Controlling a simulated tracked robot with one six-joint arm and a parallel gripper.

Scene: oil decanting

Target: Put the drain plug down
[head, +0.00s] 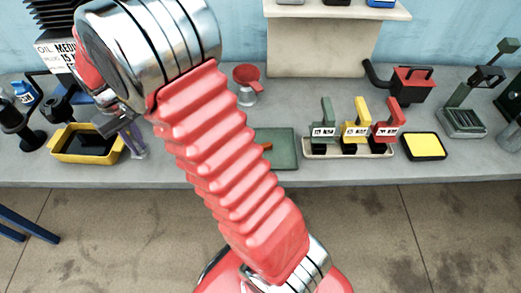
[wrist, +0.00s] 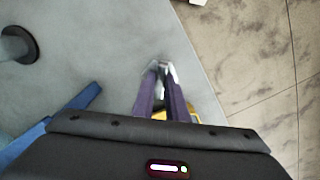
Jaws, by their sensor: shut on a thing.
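My gripper (head: 138,151) is low over the left part of the bench, just right of the yellow pan (head: 85,159) of dark oil. In the wrist view its two purple fingers (wrist: 161,70) are close together, pointing at the grey bench top near its edge. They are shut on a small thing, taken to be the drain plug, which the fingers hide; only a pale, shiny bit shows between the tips. I cannot tell whether it touches the bench. A bit of the yellow pan shows beside the fingers in the wrist view (wrist: 194,118).
A green mat (head: 285,140) with a small orange thing lies mid-bench, partly behind my arm. A red funnel (head: 247,75) stands behind it. A rack with green, yellow and red handled items (head: 355,128) and a black-rimmed yellow tray (head: 423,146) are to the right.

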